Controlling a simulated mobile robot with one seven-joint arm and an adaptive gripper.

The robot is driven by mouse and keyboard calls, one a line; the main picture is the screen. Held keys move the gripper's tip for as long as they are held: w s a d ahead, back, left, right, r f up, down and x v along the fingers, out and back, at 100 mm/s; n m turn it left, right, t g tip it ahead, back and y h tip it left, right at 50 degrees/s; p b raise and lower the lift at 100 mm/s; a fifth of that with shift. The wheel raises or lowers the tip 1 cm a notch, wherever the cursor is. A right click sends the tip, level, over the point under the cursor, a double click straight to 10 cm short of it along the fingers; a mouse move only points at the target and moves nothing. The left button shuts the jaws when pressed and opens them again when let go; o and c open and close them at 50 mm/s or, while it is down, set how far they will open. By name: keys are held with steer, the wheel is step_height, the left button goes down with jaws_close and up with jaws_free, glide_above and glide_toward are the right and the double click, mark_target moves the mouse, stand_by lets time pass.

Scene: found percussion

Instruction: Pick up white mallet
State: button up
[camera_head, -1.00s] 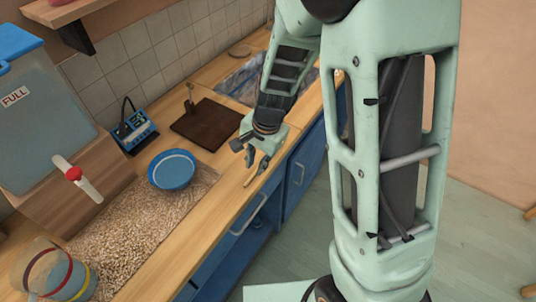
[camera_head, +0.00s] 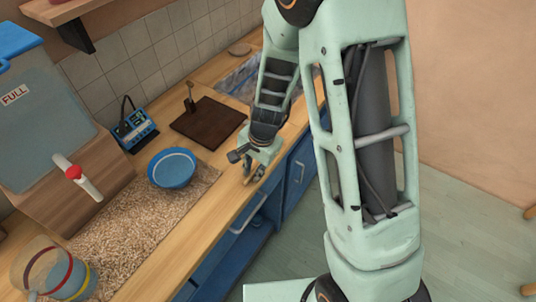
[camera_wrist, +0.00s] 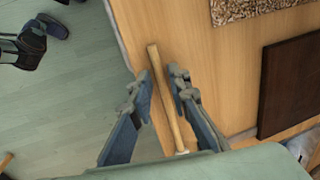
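The mallet (camera_wrist: 163,90) lies near the counter's front edge, with a thin wooden handle and a pale head partly hidden at the bottom of the wrist view. My gripper (camera_wrist: 160,76) is open, with one finger on each side of the handle. In the wrist view the handle runs lengthwise between the fingers, and I see no clear contact. In the head view my gripper (camera_head: 254,174) points down at the counter's front edge and hides most of the mallet.
A dark brown board (camera_head: 207,124) lies behind my gripper. A blue bowl (camera_head: 172,169) sits by a bed of pale grains (camera_head: 135,222). A blue device (camera_head: 136,130) stands near the wall. Blue cabinets (camera_head: 300,168) are below the counter (camera_head: 206,235).

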steer(key=shift+f, duration=0.1)
jaws_close()
